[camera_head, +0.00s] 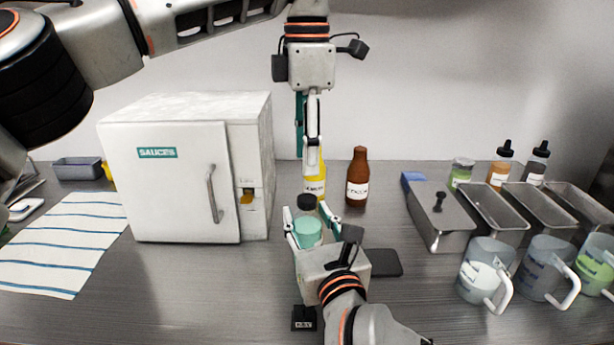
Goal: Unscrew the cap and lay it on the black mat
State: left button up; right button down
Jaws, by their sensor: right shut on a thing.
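A bottle or jar with a black cap (307,202) and a teal body (307,232) stands upright in front of my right gripper (310,220). My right gripper comes in from below, with one finger on each side, and is shut on the bottle. The cap is on its top. My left gripper (311,165) points down above and slightly behind the cap, apart from it. Its fingers are seen nearly edge-on and look parted, with nothing between them. The black mat (387,262) is a dark flat rectangle right of my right gripper, bare where visible.
A yellow bottle (315,187) stands behind the cap, partly hidden by my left gripper. A brown bottle (357,180) is to its right. The white SAUCES cabinet (175,190) stands left. Metal trays (492,208) and jugs (486,268) fill the right. A small black block (304,318) is in front.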

aim_at(307, 198)
pick_arm(q)
jog(key=m, duration=0.8)
jog(key=shift+m, duration=0.3)
jog(key=m, duration=0.6)
jog(key=shift+m, duration=0.4)
jog(key=shift+f, duration=4.05)
pick_arm(e)
jog(key=shift+f, duration=0.1)
